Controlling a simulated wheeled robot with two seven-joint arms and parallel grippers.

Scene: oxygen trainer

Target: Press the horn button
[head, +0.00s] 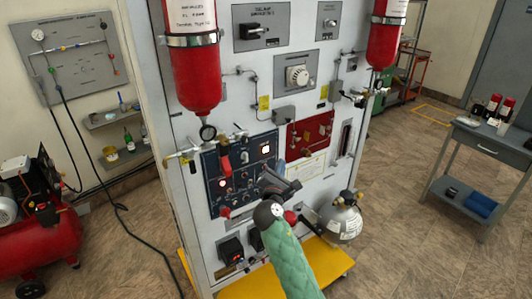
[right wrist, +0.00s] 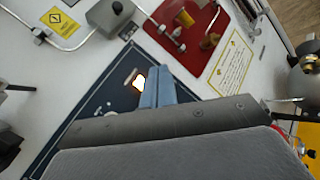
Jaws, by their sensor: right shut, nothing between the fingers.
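A dark blue control panel (head: 230,175) with several small knobs, switches and lit lamps is on the front of the white trainer. I cannot tell which control is the horn button. My right gripper (head: 265,178) is in front of the panel's right part, and its arm hides some lower controls. In the right wrist view, the shut, empty fingers (right wrist: 157,88) point at the dark blue panel (right wrist: 105,95), right beside a lit white-orange lamp (right wrist: 138,83). Whether the fingertips touch the panel is not clear. My left gripper is not in view.
A red panel (head: 310,132) is right of the blue one. Two red cylinders (head: 192,60) hang above. A grey gas bottle (head: 340,222) stands on the yellow base (head: 260,285) at lower right. A red compressor (head: 40,235) stands left; a grey table (head: 485,145) stands right.

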